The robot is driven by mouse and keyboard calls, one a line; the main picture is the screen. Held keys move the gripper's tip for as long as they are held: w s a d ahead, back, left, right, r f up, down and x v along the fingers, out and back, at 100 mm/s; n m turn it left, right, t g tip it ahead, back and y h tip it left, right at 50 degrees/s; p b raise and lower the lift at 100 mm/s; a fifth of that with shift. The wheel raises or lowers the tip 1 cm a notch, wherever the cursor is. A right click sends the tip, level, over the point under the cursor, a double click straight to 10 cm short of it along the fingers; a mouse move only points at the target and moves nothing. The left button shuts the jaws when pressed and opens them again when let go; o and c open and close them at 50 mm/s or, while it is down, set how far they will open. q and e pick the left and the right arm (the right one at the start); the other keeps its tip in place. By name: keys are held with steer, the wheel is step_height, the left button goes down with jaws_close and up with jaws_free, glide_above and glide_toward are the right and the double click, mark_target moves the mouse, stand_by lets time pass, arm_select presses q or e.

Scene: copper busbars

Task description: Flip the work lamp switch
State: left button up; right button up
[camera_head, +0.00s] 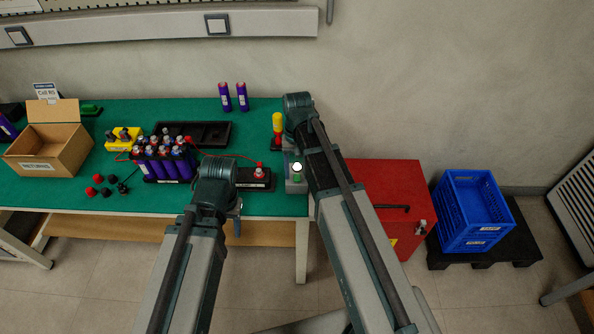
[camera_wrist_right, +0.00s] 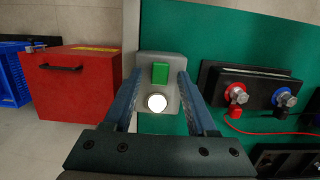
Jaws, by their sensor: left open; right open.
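The work lamp switch is a small grey box (camera_wrist_right: 145,66) with a green rocker or button (camera_wrist_right: 160,73) and a round, bright white lamp (camera_wrist_right: 157,102). In the head view its green part (camera_head: 297,180) and white lamp (camera_head: 297,167) show at the table's right end. My right gripper (camera_wrist_right: 159,77) is open, its two fingers on either side of the switch box in the wrist view; contact cannot be told. In the head view the right wrist hides its fingers. My left gripper (camera_head: 238,212) is open at the table's front edge, partly hidden by its wrist.
Purple cells (camera_head: 167,166) with red wires stand on the green table (camera_head: 215,142), beside a black terminal block (camera_head: 262,184). A cardboard box (camera_head: 42,154) is at left. A red cabinet (camera_head: 385,180) and blue crate (camera_head: 474,210) stand right of the table.

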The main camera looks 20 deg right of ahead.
mark_target(297, 174)
steer(key=shift+r, duration=0.1)
step_height(297, 174, up, 14)
steer(key=w+p, duration=0.2)
steer(key=p, duration=1.1)
steer(key=shift+d+f+p, duration=0.25)
steer(key=shift+d+p, duration=0.05)
steer(key=s+a+n, duration=0.3)
steer(key=s+a, duration=0.2)
steer(key=s, duration=0.3)
steer(key=s+a+n+t+h, duration=0.1)
steer(key=s+a+n, duration=0.3)
steer(key=s+a, duration=0.2)
steer(key=shift+s+t+h, duration=0.3)
steer(key=shift+s, duration=0.7)
steer(key=shift+f, duration=0.1)
